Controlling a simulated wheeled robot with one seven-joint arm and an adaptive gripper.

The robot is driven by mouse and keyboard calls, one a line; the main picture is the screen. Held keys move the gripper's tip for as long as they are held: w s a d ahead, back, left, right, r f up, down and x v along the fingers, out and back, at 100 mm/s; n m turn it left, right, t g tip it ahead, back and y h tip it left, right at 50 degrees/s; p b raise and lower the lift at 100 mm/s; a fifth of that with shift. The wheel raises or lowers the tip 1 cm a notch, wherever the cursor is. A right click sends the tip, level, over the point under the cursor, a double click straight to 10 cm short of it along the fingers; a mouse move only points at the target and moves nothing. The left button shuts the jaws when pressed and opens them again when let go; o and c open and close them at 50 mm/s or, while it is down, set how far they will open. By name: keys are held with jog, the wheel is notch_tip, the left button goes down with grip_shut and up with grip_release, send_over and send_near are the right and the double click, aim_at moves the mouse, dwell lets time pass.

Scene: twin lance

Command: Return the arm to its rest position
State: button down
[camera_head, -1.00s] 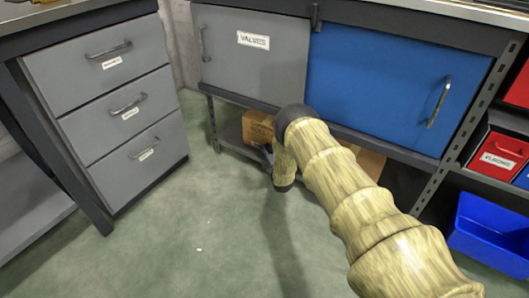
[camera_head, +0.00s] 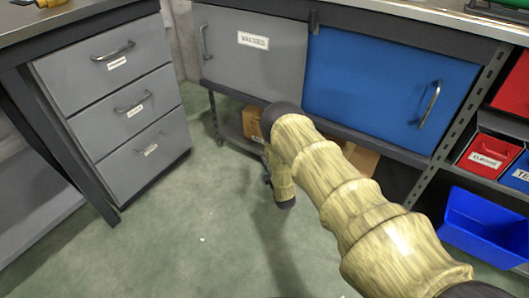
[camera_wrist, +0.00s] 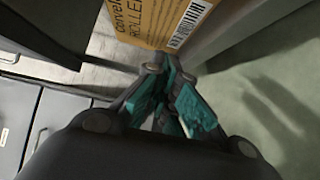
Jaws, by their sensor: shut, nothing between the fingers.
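My arm (camera_head: 345,190) reaches from the lower right of the head view towards the cabinets, with its far end bent down. In the wrist view my gripper (camera_wrist: 168,98) has dark links and teal finger pads. Its fingers are shut with nothing held. A cardboard box (camera_wrist: 158,20) with printed text and a barcode shows just beyond the fingertips. I cannot tell how far it is from them.
Grey drawers (camera_head: 125,105) stand at left. A grey door (camera_head: 250,55) and a blue door (camera_head: 385,90) face me, above a low shelf with cardboard boxes (camera_head: 360,158). Red bins (camera_head: 488,152) and a blue bin (camera_head: 485,225) are at right. Green floor (camera_head: 190,240) at lower left is clear.

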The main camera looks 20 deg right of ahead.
jog(key=s+a+f+m+g, duration=0.1)
jog(key=s+f+m+g, duration=0.1)
jog(key=s, duration=0.7)
jog(key=s+a+f+m+g, duration=0.1)
jog(key=s+m+g, duration=0.3)
jog(key=s, duration=0.6)
jog(key=s+a+f+m+g+p, duration=0.1)
jog(key=s+f+m+g, duration=0.2)
jog(key=s, duration=0.7)
jog(key=shift+s+f+m+g+h, duration=0.25)
jog(key=shift+m+g, duration=0.25)
jog(key=shift+m, duration=0.4)
jog(key=s+a+r+m+g, duration=0.2)
jog(key=s+r+g, duration=0.1)
jog(key=s, duration=0.7)
jog(key=s+a+r+m+g, duration=0.2)
jog(key=s+r+m, duration=0.1)
jog(key=s, duration=0.6)
jog(key=s+a+r+m+g, duration=0.2)
jog(key=s+r+g, duration=0.1)
jog(key=s, duration=0.7)
notch_tip(320, 180, up, 38)
jog(key=p, duration=3.8)
jog(key=shift+d+r+m+y+p, duration=0.15)
jog(key=shift+d+m+y+p, duration=0.15)
jog(key=shift+y+p, duration=0.15)
